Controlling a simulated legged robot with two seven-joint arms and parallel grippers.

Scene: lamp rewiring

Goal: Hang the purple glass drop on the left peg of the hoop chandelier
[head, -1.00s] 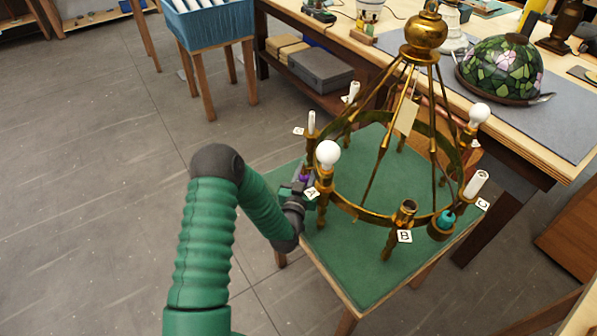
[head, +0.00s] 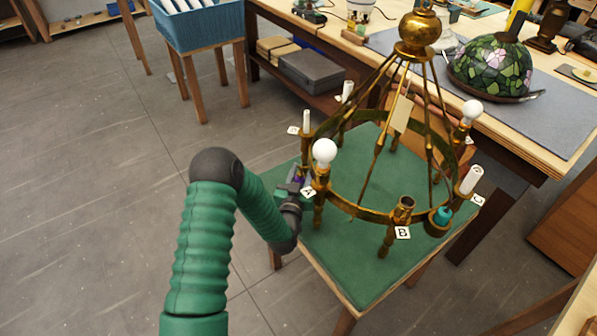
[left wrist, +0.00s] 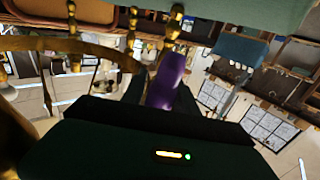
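The purple glass drop (left wrist: 168,80) sits between the dark fingers of my left gripper (left wrist: 160,98) in the left wrist view. In the head view only a small purple patch of it (head: 297,175) shows. My left gripper (head: 292,190) is shut on the drop, just left of the brass hoop chandelier (head: 362,212), by the arm with label A and a white bulb. The hoop also shows in the left wrist view (left wrist: 100,52). I cannot tell whether the drop touches a peg; the left peg is not clearly visible. My right gripper is not in view.
The chandelier stands on a green-topped table (head: 345,270). A teal piece (head: 442,215) is at the hoop's right, near the candle arm labelled C. The empty socket labelled B (head: 403,208) faces the front. A workbench with a stained-glass shade (head: 493,68) stands behind.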

